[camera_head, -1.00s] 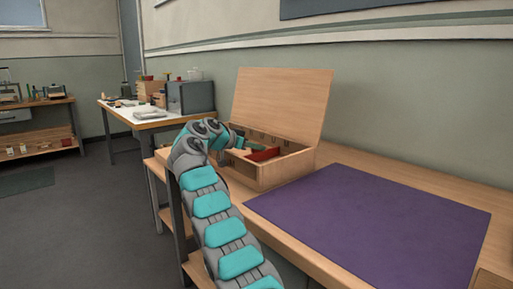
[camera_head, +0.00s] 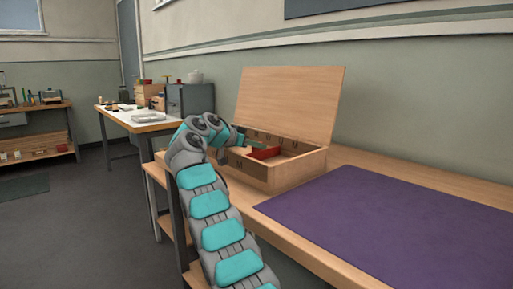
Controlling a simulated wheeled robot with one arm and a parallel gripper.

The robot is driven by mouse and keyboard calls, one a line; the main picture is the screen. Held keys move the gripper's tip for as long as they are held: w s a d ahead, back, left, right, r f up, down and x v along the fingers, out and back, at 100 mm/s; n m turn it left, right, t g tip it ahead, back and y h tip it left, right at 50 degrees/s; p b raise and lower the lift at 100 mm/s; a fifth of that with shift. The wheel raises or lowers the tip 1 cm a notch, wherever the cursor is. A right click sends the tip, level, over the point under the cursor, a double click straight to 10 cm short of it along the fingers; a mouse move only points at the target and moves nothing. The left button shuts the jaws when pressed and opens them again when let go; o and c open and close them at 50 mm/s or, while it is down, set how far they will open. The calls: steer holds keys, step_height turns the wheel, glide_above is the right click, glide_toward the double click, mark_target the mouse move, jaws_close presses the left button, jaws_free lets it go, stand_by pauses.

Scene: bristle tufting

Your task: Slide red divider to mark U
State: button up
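A wooden box (camera_head: 296,171) with its lid (camera_head: 290,103) raised stands on the long wooden bench. The red divider (camera_head: 264,153) sits inside the box, across its interior. Small dark marks (camera_head: 262,136) show along the inner back wall; their letters are too small to read, so I cannot tell which is mark U. My arm reaches in from the left, and my gripper (camera_head: 241,150) is at the box's left part, close to the divider's left side. Its fingers are too small and partly hidden, so I cannot tell whether they touch the divider.
A purple mat (camera_head: 405,222) lies flat on the bench right of the box, with nothing on it. The raised lid stands behind the box interior. A white-topped table (camera_head: 150,127) with a grey cabinet (camera_head: 190,99) stands farther back.

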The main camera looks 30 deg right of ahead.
steer(key=o, duration=0.4)
steer(key=v, duration=0.8)
stand_by(0.5)
